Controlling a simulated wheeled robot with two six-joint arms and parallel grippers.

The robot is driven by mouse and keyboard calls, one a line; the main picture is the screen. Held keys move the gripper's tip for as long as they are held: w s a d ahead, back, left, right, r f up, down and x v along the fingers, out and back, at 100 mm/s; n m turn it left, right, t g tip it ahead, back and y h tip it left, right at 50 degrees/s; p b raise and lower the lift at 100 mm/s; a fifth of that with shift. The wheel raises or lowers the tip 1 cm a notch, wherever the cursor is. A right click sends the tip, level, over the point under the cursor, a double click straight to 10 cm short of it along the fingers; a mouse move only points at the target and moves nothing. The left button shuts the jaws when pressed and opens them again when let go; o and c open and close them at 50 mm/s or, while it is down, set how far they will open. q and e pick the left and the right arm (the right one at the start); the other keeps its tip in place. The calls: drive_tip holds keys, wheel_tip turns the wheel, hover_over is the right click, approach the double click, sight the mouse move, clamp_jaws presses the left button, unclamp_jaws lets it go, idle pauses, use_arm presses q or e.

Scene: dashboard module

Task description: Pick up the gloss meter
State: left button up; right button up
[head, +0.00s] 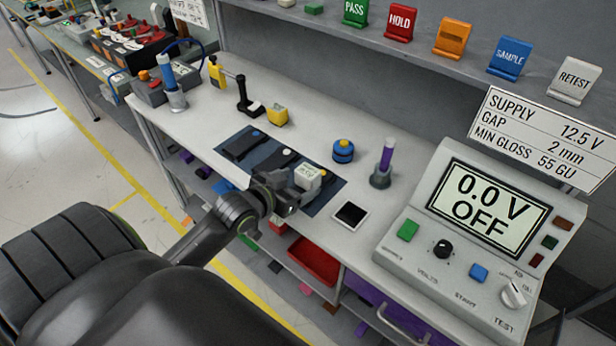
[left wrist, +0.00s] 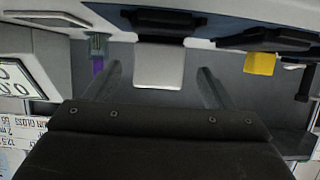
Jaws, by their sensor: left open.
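In the left wrist view a pale block (left wrist: 159,66), seemingly the same one, lies between the two spread fingers of my left gripper (left wrist: 160,85). There are gaps on both sides of it, so the gripper is open. My right gripper is not in view.
Dark modules (head: 243,146) lie on the mat's left part. Behind stand a yellow block (head: 277,116), a blue knob (head: 343,151) and a purple-topped tool in a holder (head: 385,163). A black tile (head: 351,214) and the control console (head: 470,240) are to the right.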

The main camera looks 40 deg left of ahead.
sight(312, 174)
use_arm(q)
drive_tip(key=shift+r+p+x, duration=0.2)
drive_tip(key=shift+p+x, duration=0.45)
drive_tip(key=shift+x, duration=2.45)
drive_tip(key=shift+w+d, duration=0.1)
drive_tip(key=c, duration=1.1)
drive_tip(key=shift+r, duration=0.15)
drive_tip(key=shift+c, duration=0.7)
